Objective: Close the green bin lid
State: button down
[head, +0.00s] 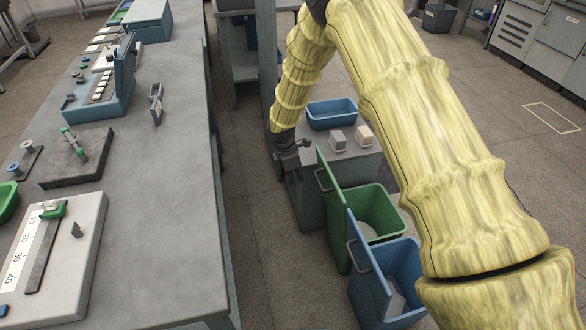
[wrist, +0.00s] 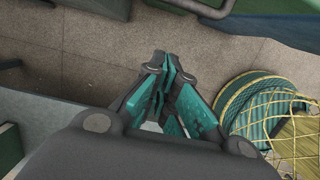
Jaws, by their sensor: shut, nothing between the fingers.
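The green bin (head: 383,198) stands on the floor in the head view with its opening uncovered. Its green lid (head: 333,215) stands upright at the bin's left edge, with a dark handle (head: 322,180) on its outer face. My gripper (head: 295,176) is just left of the lid's upper end, on its outer side, and looks apart from it. In the wrist view my gripper (wrist: 166,65) is shut and empty, its teal-padded fingers together. Green surfaces (wrist: 270,28) show at the top right there, but I cannot tell which part they are.
A blue bin (head: 405,257) with its lid (head: 368,270) upright stands in front of the green one. Behind is a grey surface with a blue tray (head: 332,114) and two small blocks (head: 351,138). A long workbench (head: 165,210) runs along the left, with floor between.

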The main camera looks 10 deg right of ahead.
jog(key=shift+w+d+f+p, duration=0.1)
jog(key=shift+d+f, duration=0.35)
jog(key=shift+d, duration=0.3)
jog(key=shift+s+d+f+p, duration=0.1)
jog(key=shift+d+f, duration=0.3)
jog(key=shift+d, duration=0.3)
jog(key=shift+w+d+f+p, duration=0.1)
jog(key=shift+d+f, duration=0.35)
jog(key=shift+d, duration=0.3)
jog(key=shift+d, duration=0.1)
